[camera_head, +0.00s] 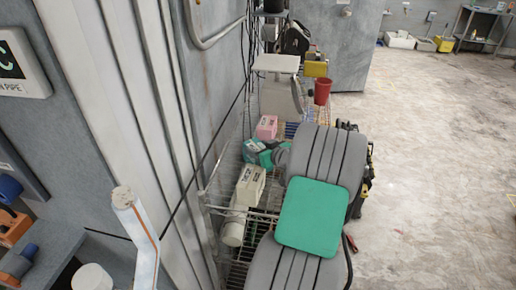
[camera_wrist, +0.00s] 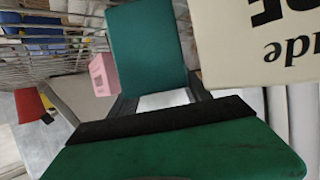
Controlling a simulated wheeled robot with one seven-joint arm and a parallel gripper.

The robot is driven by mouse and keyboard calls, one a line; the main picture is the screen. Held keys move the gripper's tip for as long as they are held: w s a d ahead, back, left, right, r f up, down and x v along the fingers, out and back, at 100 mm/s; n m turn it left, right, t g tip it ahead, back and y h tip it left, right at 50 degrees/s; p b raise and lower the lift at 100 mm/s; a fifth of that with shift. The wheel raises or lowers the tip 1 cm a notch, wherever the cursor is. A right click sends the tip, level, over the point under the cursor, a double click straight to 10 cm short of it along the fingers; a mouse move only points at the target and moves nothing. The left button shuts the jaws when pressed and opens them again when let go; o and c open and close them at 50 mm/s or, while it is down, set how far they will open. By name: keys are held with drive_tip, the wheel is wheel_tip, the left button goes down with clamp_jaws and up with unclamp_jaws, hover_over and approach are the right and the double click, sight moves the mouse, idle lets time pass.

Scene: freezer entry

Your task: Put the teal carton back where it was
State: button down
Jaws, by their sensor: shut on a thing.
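The teal carton (camera_head: 256,153) is on the left side of the wire rack, between a pink carton (camera_head: 267,127) and a cream carton (camera_head: 250,185) with dark print. My gripper (camera_head: 279,158) reaches it from the right, and the fingers are mostly hidden behind my arm. In the wrist view the teal carton (camera_wrist: 147,47) sits upright in the picture between the dark fingers of my gripper (camera_wrist: 160,97), which is shut on it. The pink carton (camera_wrist: 103,73) shows left of it and the cream carton (camera_wrist: 255,40) close at right. Whether the teal carton touches the shelf is hidden.
The wire rack (camera_head: 215,209) stands along a grey wall with vertical pipes. A red cup (camera_head: 322,92), a yellow box (camera_head: 316,69) and a whitish appliance (camera_head: 277,63) are farther back. A white container (camera_head: 232,230) stands nearer. The concrete floor (camera_head: 430,160) at right is clear.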

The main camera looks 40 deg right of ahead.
drive_tip(key=shift+c, duration=2.4)
unclamp_jaws()
drive_tip(key=shift+r, duration=0.15)
drive_tip(key=b+v, duration=0.2)
drive_tip(key=v, duration=1)
drive_tip(key=shift+a, duration=0.1)
